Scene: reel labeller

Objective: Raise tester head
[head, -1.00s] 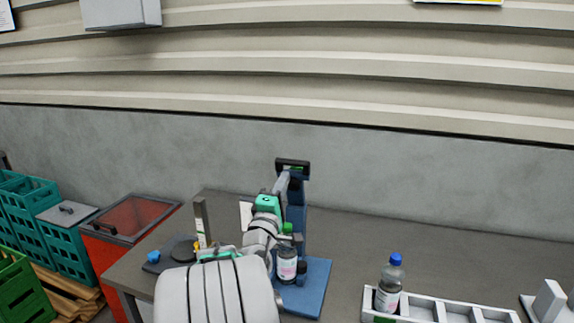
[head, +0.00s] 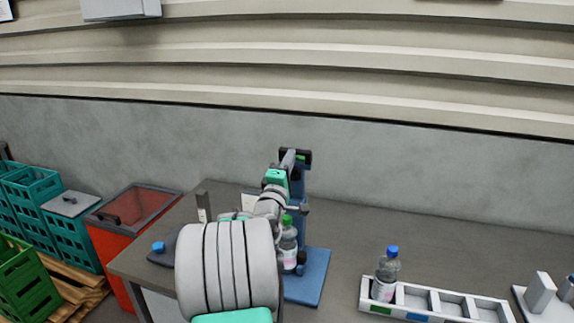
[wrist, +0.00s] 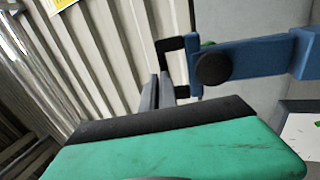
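The tester (head: 298,188) is a blue stand with an upright column and a blue base plate (head: 310,276) on the bench. A black handle frame (head: 304,155) is at its top; it also shows in the wrist view (wrist: 172,45), joined to a blue arm with a dark round knob (wrist: 213,68). My gripper (head: 287,160) is at this handle. In the wrist view its grey fingers (wrist: 157,92) lie close together beside the handle's lower end; whether they grip it is unclear. A clear bottle with a green cap (head: 288,245) stands at the column, partly hidden by my arm.
A blue-capped bottle (head: 387,267) stands in a white compartment rack (head: 455,314) at the right. A red bin (head: 110,235) and teal crates (head: 70,243) are left of the bench. Bare bench (head: 400,235) lies right of the tester. A grey wall is behind.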

